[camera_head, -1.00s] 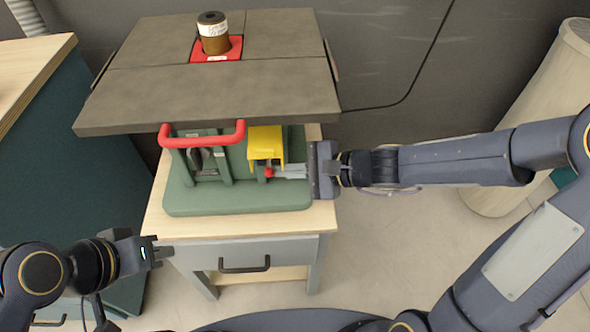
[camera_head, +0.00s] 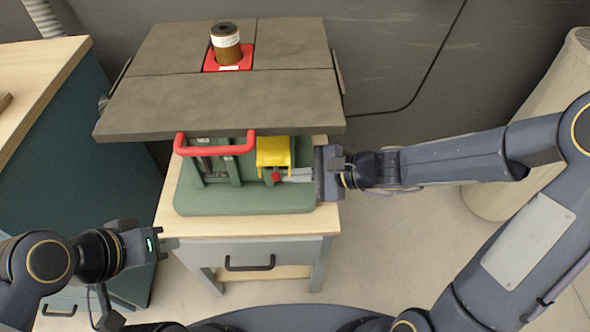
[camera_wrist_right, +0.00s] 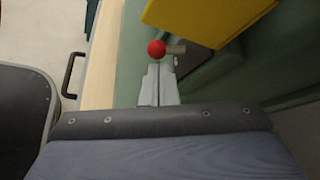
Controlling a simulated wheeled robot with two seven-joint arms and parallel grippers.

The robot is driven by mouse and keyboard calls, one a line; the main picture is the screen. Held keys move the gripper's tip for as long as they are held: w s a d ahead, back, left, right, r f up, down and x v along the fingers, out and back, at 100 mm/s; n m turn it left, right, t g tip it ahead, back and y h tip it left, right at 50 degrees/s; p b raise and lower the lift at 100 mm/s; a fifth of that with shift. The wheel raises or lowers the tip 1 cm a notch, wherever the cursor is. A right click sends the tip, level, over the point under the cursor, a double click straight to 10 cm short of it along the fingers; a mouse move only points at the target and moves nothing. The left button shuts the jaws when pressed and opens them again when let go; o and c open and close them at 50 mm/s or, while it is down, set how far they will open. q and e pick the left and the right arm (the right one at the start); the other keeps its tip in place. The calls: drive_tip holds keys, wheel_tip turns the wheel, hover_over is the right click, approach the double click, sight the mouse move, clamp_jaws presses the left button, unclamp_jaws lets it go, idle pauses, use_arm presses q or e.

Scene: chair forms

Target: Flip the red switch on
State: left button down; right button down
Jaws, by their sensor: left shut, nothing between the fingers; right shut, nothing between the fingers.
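The red switch (camera_head: 276,177) is a small red ball on a short lever, just below a yellow cover (camera_head: 274,152) on the green machine (camera_head: 240,207). In the right wrist view the red ball (camera_wrist_right: 156,48) sits right at the fingertips, with its grey stem going right towards the yellow cover (camera_wrist_right: 205,18). My right gripper (camera_head: 285,175) is shut and empty, its tips at or against the ball; I cannot tell if they touch. My left gripper (camera_head: 172,244) is shut and empty, low in front of the cabinet's left side.
The machine has a grey tabletop (camera_head: 220,103) overhanging above, with a red handle (camera_head: 215,148) at its front. It stands on a wood-topped cabinet (camera_head: 235,228). A brown roll (camera_head: 226,43) stands on top. A teal cabinet (camera_head: 85,180) is at left.

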drive_tip(key=shift+s+r+m+g+p, duration=0.1)
drive_tip(key=shift+r+m+g+p, duration=0.65)
drive_tip(key=shift+p, duration=2.55)
use_arm(q)
wheel_tip(320, 180, up, 10)
drive_tip(key=p, duration=0.2)
drive_tip(key=shift+f, duration=0.25)
use_arm(e)
drive_tip(key=shift+m+g, duration=0.55)
use_arm(q)
drive_tip(key=shift+r+p, duration=0.3)
drive_tip(key=shift+p, duration=0.25)
use_arm(e)
drive_tip(key=shift+r, duration=0.1)
